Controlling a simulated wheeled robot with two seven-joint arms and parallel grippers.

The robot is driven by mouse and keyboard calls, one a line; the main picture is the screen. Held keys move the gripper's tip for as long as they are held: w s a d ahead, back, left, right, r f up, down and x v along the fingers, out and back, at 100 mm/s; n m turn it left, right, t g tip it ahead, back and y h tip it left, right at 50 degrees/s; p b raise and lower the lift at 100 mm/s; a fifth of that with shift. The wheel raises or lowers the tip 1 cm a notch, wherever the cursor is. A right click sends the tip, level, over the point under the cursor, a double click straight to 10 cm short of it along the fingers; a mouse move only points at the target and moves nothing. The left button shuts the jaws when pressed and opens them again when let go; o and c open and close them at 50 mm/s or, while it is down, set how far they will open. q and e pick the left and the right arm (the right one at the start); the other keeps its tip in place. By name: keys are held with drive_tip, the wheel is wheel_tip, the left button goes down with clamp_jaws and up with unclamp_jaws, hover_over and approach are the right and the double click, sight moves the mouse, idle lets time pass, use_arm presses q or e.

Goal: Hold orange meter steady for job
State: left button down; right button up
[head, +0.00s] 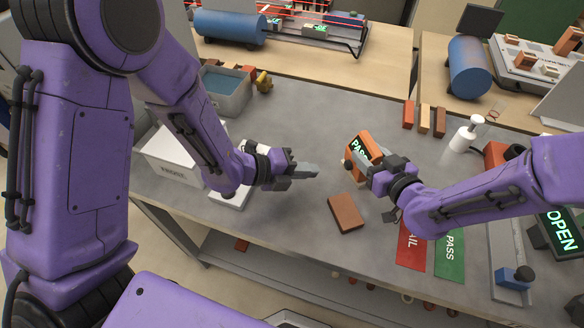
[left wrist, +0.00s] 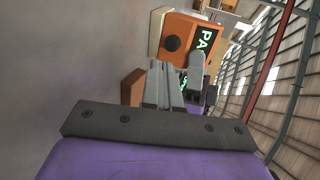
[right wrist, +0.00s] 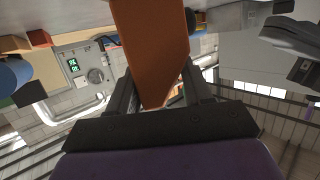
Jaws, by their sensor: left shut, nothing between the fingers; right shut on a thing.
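The orange meter (head: 366,146) has a dark display with "PASS" in pale green letters and a dark round knob. My right gripper (head: 378,165) is shut on it and holds it above the table, tilted. In the right wrist view the meter's orange body (right wrist: 150,45) stands between the fingers. My left gripper (head: 312,171) is shut and empty, a short way left of the meter. In the left wrist view the meter (left wrist: 188,38) shows its knob and part of its display just beyond the left fingers.
A reddish-brown brick (head: 346,212) lies on the grey table below the grippers. A red FAIL mat (head: 411,246) and a green PASS mat (head: 449,254) lie at the front right. Three small bricks (head: 424,118) stand at the back, near a white bottle (head: 466,138). A grey bin (head: 228,98) is back left.

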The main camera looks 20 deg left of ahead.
use_arm(q)
drive_tip(key=v, duration=0.4)
drive_tip(key=shift+s+a, duration=0.15)
drive_tip(key=shift+a, duration=0.1)
use_arm(e)
drive_tip(key=shift+s+f, duration=0.15)
drive_tip(key=shift+f, duration=0.15)
drive_tip(key=o, duration=1)
drive_tip(key=shift+w, duration=0.25)
drive_tip(key=shift+r, duration=0.1)
drive_tip(key=v, duration=0.7)
drive_tip(key=shift+s+d, duration=0.2)
drive_tip(key=shift+d, duration=0.05)
